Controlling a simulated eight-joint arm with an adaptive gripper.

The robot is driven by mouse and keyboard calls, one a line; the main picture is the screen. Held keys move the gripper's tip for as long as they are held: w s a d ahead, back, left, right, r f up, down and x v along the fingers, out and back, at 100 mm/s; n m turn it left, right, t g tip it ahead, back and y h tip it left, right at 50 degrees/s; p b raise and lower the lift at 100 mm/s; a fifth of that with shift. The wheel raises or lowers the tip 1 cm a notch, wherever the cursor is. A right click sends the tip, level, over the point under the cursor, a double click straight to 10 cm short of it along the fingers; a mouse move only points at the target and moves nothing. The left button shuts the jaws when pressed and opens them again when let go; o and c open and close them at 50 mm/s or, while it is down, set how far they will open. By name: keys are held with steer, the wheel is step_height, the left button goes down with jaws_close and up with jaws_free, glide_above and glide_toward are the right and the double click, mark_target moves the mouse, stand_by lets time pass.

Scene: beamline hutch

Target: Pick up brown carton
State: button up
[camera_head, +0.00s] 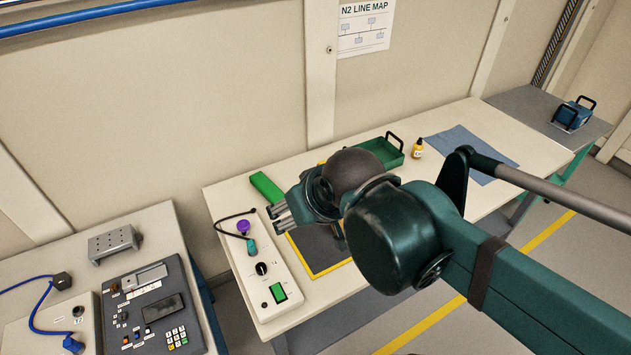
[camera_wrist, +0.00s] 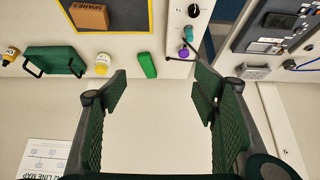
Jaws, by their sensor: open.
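The brown carton (camera_wrist: 92,11) shows at the top left of the wrist view, cut by the picture's upper edge. My gripper (camera_head: 281,213) is open and empty above the bench. In the wrist view its fingers (camera_wrist: 162,88) stand wide apart, with the carton well outside them, beyond the left finger.
A green block (camera_head: 265,187) and a control box (camera_head: 263,268) with a purple knob lie left of the mat. A green tray (camera_head: 384,150) and a yellow bottle (camera_head: 417,148) stand toward the back right. A yellow-and-white item (camera_wrist: 102,65) sits beside the green block. The wall is close behind.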

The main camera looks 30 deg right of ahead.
stand_by(0.3)
steer(key=n+g+h+b, duration=0.4)
steer(key=n+g, duration=0.4)
steer(key=n, duration=0.8)
glide_above(340, 221)
steer(key=f, duration=2.3)
steer(key=shift+w+a+f, duration=0.1)
steer(key=shift+a+f, duration=0.1)
steer(key=shift+a, duration=0.2)
steer(key=shift+d+f+n, duration=0.3)
steer(key=shift+d+f, duration=0.05)
steer(key=shift+f, duration=0.25)
steer(key=shift+f+h, duration=0.1)
steer(key=shift+h, duration=0.2)
steer(key=shift+x, duration=1.15)
steer(key=shift+d, duration=0.1)
